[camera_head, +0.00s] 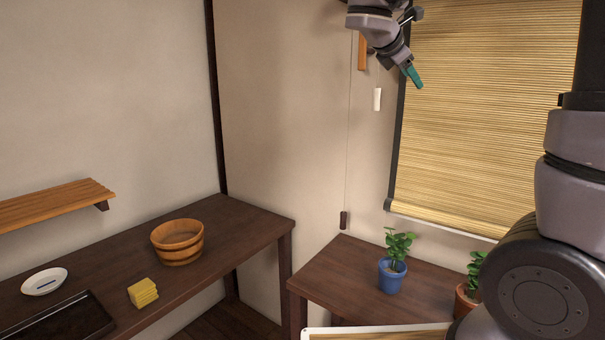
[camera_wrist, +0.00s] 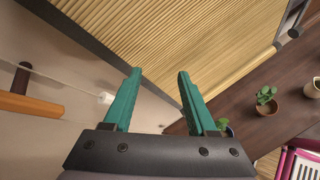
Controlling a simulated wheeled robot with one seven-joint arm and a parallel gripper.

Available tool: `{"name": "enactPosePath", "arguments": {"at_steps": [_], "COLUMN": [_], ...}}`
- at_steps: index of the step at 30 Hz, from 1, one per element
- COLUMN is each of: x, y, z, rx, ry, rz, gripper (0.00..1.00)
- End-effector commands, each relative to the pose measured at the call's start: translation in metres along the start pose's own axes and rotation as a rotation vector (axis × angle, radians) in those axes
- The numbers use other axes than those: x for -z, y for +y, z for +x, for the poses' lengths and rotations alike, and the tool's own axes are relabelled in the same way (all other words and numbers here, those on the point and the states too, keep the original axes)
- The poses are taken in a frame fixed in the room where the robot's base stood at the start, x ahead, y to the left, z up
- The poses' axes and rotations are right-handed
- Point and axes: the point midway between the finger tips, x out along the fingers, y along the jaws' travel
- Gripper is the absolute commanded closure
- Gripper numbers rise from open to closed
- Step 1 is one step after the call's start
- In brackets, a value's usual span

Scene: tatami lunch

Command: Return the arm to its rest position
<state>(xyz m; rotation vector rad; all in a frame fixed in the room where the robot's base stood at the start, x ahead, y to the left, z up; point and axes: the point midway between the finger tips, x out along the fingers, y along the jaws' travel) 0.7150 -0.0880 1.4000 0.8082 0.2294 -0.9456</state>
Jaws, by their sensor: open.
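My gripper (camera_head: 413,76) is raised high in front of the wall, near the left edge of the bamboo blind, in the head view. Its teal fingers also show in the wrist view (camera_wrist: 158,88), spread apart with nothing between them. It touches nothing that I can see. My arm's larger links stand at the right side of the head view, and the middle of the arm is out of frame.
A bamboo blind (camera_head: 490,110) hangs behind my gripper. Below are a dark table (camera_head: 330,267) with a blue-potted plant (camera_head: 392,275), and a longer table (camera_head: 245,224) with a wooden tub (camera_head: 177,245), yellow sponge (camera_head: 143,293), white dish (camera_head: 44,281) and black tray (camera_head: 75,325).

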Motion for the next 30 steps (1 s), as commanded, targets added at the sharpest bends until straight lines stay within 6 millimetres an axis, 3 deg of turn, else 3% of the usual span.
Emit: {"name": "enactPosePath", "arguments": {"at_steps": [1,6,12,16,21,25,30], "x": [-0.01,-0.012,0.002,0.014,0.026,0.03,0.032], "y": [-0.029,-0.113,-0.181,-0.207,-0.22,-0.223,-0.223], "z": [0.002,-0.013,-0.056,-0.087,-0.115,-0.124,-0.127], "rx": [0.065,0.29,0.555,0.718,0.878,0.941,0.961], "ry": [0.06,0.248,0.403,0.473,0.527,0.546,0.55], "rz": [0.139,0.647,1.263,1.643,2.003,2.134,2.168], "gripper": [0.43,0.43,0.43,0.43,0.43,0.43,0.43]}}
